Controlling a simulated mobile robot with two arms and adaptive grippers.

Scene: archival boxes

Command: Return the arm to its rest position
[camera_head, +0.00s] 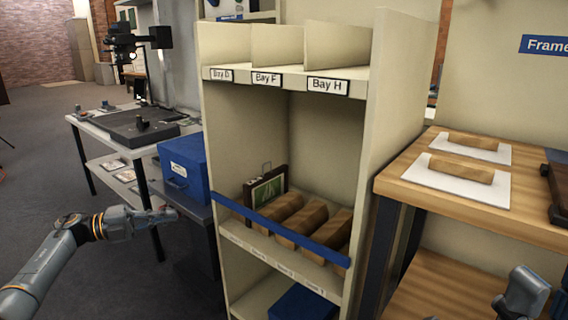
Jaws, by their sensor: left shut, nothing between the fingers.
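My left arm (60,258) comes in from the lower left, grey with an orange band. It reaches toward the middle of the view. My left gripper (166,215) is at its end, shut and empty, in front of the grey table legs and left of the shelf unit. It appears apart from the blue box behind it. A grey part at the lower right corner looks like part of my right arm (524,292); its gripper does not show.
A cream shelf unit (399,110) with labelled bays stands centre, holding brown blocks (302,222) and a framed picture (267,190) behind a blue bar. A blue box (184,165) stands left of it. A wooden table (480,221) is right. Open floor (38,150) lies left.

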